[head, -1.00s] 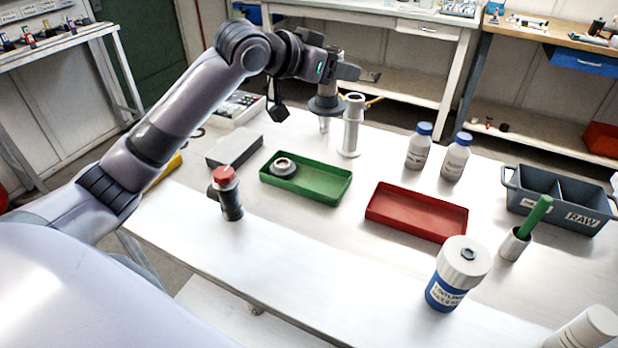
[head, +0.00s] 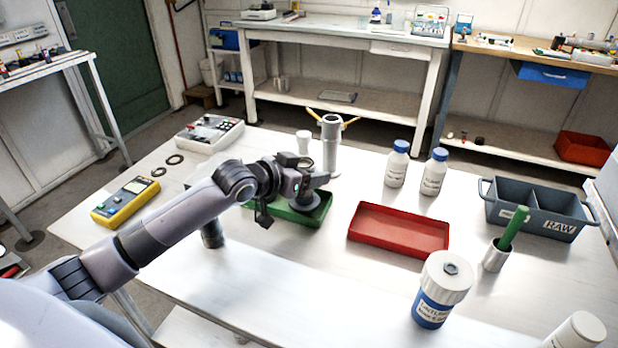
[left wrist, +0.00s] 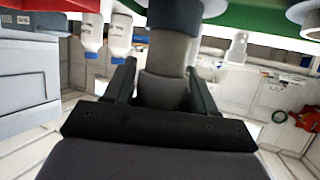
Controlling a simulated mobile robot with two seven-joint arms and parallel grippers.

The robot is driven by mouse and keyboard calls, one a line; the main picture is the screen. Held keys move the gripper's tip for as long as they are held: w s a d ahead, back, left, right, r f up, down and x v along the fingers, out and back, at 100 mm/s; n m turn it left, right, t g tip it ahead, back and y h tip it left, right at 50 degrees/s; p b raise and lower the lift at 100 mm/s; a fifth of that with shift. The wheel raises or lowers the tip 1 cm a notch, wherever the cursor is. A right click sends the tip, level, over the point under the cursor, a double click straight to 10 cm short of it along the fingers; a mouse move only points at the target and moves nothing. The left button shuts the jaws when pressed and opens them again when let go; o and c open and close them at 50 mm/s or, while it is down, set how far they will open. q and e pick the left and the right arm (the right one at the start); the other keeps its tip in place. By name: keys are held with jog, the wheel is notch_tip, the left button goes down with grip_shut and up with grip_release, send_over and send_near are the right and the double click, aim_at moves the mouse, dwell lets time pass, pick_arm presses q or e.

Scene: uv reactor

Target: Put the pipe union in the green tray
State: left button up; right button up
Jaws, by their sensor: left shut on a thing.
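The green tray (head: 290,214) lies on the white bench, partly hidden behind my left arm in the head view. My left gripper (head: 316,181) is above the tray. It is shut on the pipe union (left wrist: 166,88), a grey cylinder with a dark collar and a pale flange, held between the fingers in the left wrist view. The green tray (left wrist: 262,18) shows behind it there. In the head view the union is mostly hidden by the gripper, and I cannot tell whether it touches the tray floor. My right gripper is not in view.
A grey upright pipe (head: 331,140) with yellow handles stands just behind the tray. A red tray (head: 398,236) lies to the right, with two blue-capped bottles (head: 397,165) behind it. A dark cylinder (head: 212,236) stands near my arm.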

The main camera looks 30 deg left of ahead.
pick_arm(q)
jog(key=shift+f, duration=0.7)
jog(key=shift+f, duration=0.15)
jog(key=o, duration=1.2)
jog(key=shift+s, duration=0.1)
jog(key=v, duration=1.2)
